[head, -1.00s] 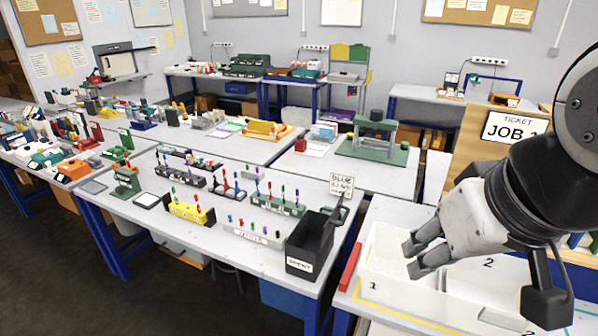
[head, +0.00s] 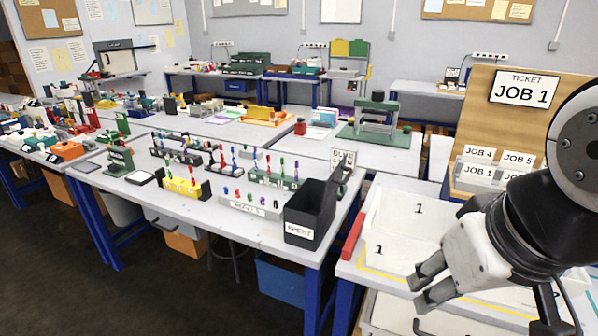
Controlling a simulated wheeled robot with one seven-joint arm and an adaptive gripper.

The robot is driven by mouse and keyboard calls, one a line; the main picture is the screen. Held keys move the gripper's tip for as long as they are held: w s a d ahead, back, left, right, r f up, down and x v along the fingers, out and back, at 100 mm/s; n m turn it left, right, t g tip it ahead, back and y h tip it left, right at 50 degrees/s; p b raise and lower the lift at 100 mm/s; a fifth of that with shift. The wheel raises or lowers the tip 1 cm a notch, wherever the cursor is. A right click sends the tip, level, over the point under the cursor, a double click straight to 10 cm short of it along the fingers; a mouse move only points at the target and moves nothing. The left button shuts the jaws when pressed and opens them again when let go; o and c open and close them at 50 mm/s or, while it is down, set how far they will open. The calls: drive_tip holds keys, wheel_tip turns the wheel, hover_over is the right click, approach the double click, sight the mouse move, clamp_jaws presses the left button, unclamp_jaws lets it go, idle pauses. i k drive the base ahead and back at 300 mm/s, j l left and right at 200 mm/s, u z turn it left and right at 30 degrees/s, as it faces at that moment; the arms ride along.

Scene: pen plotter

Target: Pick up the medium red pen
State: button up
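Several upright pens stand in racks on the table at the middle left. Red-looking ones show in the small middle rack (head: 228,167), the yellow rack (head: 184,187) and the dark green rack (head: 272,180). The pens are small, so I cannot tell which red one is medium. A grey rack (head: 250,206) in front holds low coloured pens. My gripper (head: 419,291) is at the lower right, over the edge of the white tray area, far from the pens. Its two fingers are apart with nothing visible between them.
A black open bin (head: 311,212) stands at the table's right end with a sign behind it. A white tray (head: 395,222) marked 1 and a red block (head: 353,236) lie near my gripper. A JOB 1 ticket board (head: 525,115) rises at the right. Dark floor is free at lower left.

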sight(192, 174)
drive_tip(key=i+j+u, duration=0.25)
drive_tip(key=i+j, duration=0.35)
drive_tip(key=i+j+u, duration=0.25)
drive_tip(key=i+j, duration=0.25)
drive_tip(key=i, duration=0.2)
